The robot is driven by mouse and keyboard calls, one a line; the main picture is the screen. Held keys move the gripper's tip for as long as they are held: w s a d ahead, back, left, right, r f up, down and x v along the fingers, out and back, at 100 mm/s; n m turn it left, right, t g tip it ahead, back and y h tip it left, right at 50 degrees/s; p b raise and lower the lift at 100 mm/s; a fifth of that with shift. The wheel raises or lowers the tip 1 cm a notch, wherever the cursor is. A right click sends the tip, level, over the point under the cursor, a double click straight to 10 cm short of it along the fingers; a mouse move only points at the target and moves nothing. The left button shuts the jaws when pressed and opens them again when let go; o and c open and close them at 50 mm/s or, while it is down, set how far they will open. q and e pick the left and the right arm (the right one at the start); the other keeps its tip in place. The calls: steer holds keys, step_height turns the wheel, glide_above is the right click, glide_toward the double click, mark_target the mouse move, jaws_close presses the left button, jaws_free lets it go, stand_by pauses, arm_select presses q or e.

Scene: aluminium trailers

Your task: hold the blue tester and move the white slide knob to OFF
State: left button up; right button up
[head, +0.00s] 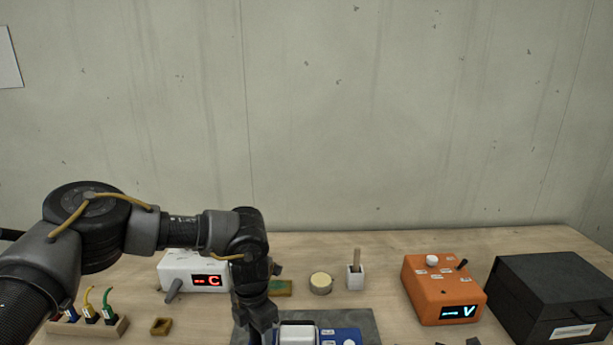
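The blue tester (348,335) lies on a dark grey mat (366,317) at the bottom edge, cut off by the frame. A white block-like part (298,334) shows on its left side; I cannot tell whether it is the slide knob. No OFF marking is readable. My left gripper (258,335) points down just left of the tester, over the mat's left part. Its fingertips run out of frame, so its opening and any contact are unclear. Two small dark tips (457,342) at the bottom edge, right of the mat, may be my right gripper; too little shows.
A white box with a red display (208,281) stands behind my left arm. Plugs in a wooden block (100,329) are at left. A round tin (321,283) and a white cup (355,278) stand behind the mat. An orange meter (420,293) and black case (550,285) fill the right.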

arm_select(q)
step_height(320, 180, up, 12)
steer(key=shift+f, duration=0.25)
steer(key=shift+d, duration=0.1)
